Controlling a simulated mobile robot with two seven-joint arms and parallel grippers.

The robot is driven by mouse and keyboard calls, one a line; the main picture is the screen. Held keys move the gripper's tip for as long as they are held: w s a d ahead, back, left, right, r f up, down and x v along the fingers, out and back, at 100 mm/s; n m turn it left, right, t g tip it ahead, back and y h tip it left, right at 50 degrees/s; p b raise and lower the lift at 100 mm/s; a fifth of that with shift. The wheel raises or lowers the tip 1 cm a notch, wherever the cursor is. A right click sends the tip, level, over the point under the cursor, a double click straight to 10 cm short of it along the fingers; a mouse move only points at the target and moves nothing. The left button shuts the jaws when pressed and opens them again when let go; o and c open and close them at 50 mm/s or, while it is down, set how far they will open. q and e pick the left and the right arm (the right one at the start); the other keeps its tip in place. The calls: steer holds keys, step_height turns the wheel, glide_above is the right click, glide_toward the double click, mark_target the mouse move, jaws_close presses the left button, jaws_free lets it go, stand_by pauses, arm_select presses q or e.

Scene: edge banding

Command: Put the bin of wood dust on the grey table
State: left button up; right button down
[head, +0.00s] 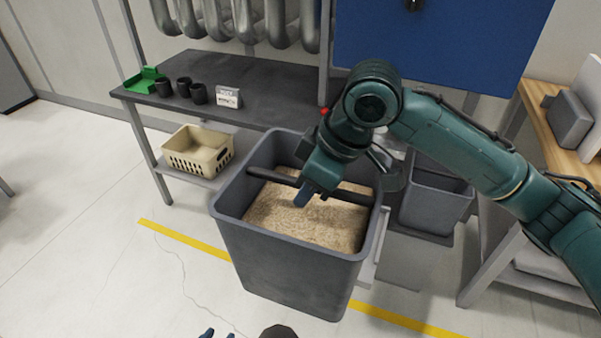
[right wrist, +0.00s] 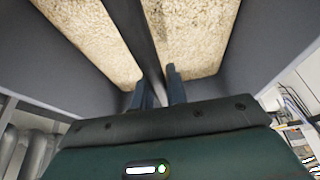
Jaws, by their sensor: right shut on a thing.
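The grey bin of wood dust (head: 285,268) is in the middle of the head view, upright and filled with pale dust (head: 300,218). A dark bar (head: 340,192) crosses its top. My right gripper (head: 306,192) reaches down into the bin's mouth and is shut on this bar. In the right wrist view its two fingers (right wrist: 160,90) straddle the bar, with dust below. I cannot tell whether the bin's base touches the floor. The dark grey table (head: 275,98) stands behind the bin. Only the fingertips of my left gripper (head: 218,335) show at the bottom edge, apart and empty.
Black cups (head: 184,87), a green tray (head: 146,80) and a small white box (head: 228,97) stand on the table's left part; its middle is clear. A cream basket (head: 198,151) sits on the lower shelf. Another grey bin (head: 436,200) stands right. Metal pipes (head: 245,20) hang above.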

mark_target(361, 217)
steer(key=n, duration=0.1)
steer(key=f+n+g, duration=0.1)
steer(key=d+f+n, duration=0.1)
steer(key=n, duration=0.1)
steer(key=shift+s, duration=0.25)
steer(key=shift+d, duration=0.1)
steer(key=shift+s+d+f+m, duration=0.1)
steer(key=shift+d+f+m, duration=0.2)
steer(key=shift+d+m, duration=0.15)
steer(key=d+f+m+t, duration=0.1)
steer(key=d+m, duration=0.1)
steer(key=d+f+m, duration=0.1)
steer(key=d+m, duration=0.1)
steer(key=m, duration=0.1)
steer(key=s+d+f+m+t+h, duration=0.1)
steer(key=d+m, duration=0.1)
steer(key=shift+d+m+t, duration=0.25)
steer(key=shift+d+t, duration=0.05)
steer(key=s+d+f+m+t+h, duration=0.1)
steer(key=s+d+m+h, duration=0.1)
steer(key=d+m, duration=0.4)
steer(key=shift+s+d+f+m+h, duration=0.15)
steer(key=shift+d+m+h, duration=0.35)
steer(key=shift+m, duration=0.8)
steer(key=shift+a, duration=0.15)
